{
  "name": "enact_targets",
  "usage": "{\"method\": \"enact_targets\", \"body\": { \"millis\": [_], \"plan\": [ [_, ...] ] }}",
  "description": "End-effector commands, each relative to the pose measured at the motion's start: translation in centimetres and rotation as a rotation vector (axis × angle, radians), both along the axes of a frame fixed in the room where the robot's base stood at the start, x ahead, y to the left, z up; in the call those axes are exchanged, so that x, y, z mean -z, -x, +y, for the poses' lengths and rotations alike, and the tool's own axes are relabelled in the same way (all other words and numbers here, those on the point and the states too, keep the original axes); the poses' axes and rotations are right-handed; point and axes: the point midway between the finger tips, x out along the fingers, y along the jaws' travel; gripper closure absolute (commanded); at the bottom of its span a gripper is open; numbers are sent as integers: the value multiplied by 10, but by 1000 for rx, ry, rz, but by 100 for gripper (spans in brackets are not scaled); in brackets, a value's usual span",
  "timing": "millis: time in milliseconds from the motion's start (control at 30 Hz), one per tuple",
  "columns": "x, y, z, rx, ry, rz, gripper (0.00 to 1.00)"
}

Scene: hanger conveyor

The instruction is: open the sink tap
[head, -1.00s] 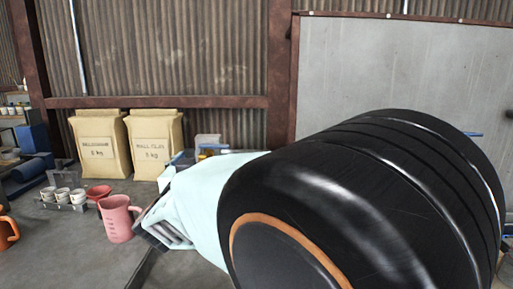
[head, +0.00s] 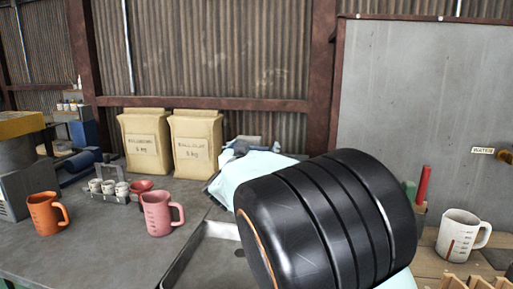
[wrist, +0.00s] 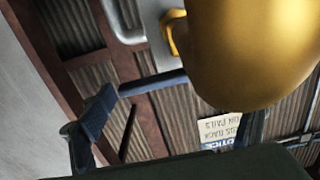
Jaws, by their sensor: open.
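A large brass-coloured rounded body (wrist: 250,50) fills the upper right of the wrist view, very close to the camera; I cannot tell whether it is the tap. My gripper (wrist: 182,108) is open, with dark blue fingers at left and right. The brass body partly covers the right finger, and I see nothing held. In the head view, the sink basin (head: 207,240) is partly hidden by my arm, and no tap shows clearly above it. A brass fitting (head: 506,157) at the right edge is beside a WATER label (head: 483,150) on the grey panel.
Two paper sacks (head: 147,143) stand at the back. A white jug (head: 461,235) stands at right. The front left counter is clear.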

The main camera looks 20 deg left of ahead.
Motion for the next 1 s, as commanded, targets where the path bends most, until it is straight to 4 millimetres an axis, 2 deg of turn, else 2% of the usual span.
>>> {"method": "enact_targets", "body": {
  "millis": [100, 667, 1000],
  "plan": [
    [0, 0, 0, 0, 0, 0, 17],
    [0, 1, 0, 0, 0, 0, 78],
    [-1, 4, -1, 15, 0, 2, 78]
  ]
}}
